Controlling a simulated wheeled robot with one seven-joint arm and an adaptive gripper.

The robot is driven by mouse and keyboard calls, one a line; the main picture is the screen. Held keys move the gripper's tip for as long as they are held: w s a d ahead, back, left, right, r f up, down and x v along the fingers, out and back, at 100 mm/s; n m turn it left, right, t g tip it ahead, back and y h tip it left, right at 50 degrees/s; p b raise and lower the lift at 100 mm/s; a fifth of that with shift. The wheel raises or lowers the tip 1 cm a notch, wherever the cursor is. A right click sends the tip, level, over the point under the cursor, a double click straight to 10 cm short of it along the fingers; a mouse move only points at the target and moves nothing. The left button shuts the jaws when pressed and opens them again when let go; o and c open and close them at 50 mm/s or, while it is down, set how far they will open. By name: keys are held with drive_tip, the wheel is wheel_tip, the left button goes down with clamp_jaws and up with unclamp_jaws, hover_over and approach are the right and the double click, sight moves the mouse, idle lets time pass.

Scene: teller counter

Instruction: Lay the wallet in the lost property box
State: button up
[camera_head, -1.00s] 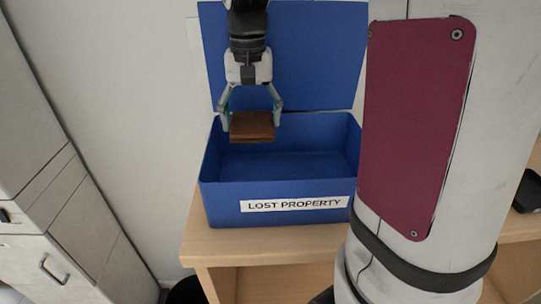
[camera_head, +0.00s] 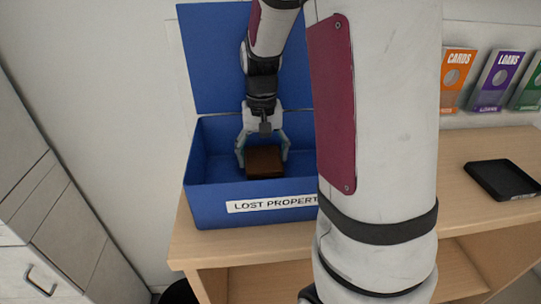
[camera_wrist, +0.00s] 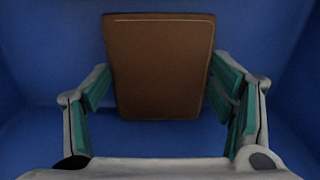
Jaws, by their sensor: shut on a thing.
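The brown wallet (camera_head: 265,161) is between the fingers of my gripper (camera_head: 264,158), inside the blue lost property box (camera_head: 207,203). The box's lid stands open at the back, and a white label reading "LOST PROPERTY" is on its front. In the wrist view the wallet (camera_wrist: 162,65) sits between the teal finger pads of my gripper (camera_wrist: 161,88), with blue box surfaces all around. My gripper is shut on the wallet. I cannot tell whether the wallet touches the box floor.
The box stands on a wooden counter (camera_head: 460,220). My arm hides the box's right end. A black tray (camera_head: 502,180) lies on the counter at the right, below leaflet holders (camera_head: 457,80) on the wall. Grey cabinets (camera_head: 45,200) stand at the left.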

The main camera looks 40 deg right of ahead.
sight(270, 157)
drive_tip(key=shift+s+d, duration=0.3)
drive_tip(key=shift+d, duration=0.5)
drive_tip(key=shift+s+d+f, duration=0.1)
drive_tip(key=shift+f, duration=0.45)
drive_tip(key=o, duration=1.2)
wheel_tip(270, 157, up, 11)
drive_tip(key=s+a+r+n+t, duration=0.1)
drive_tip(key=s+a+n, duration=0.1)
drive_tip(key=s+a, duration=0.3)
drive_tip(key=s+a+r+n+t, duration=0.1)
drive_tip(key=s+a+n+t, duration=0.1)
drive_tip(key=s+a, duration=0.3)
drive_tip(key=s+a+r+n+t, duration=0.2)
drive_tip(key=s+a, duration=0.4)
drive_tip(key=a, duration=0.1)
drive_tip(key=shift+a+n, duration=0.4)
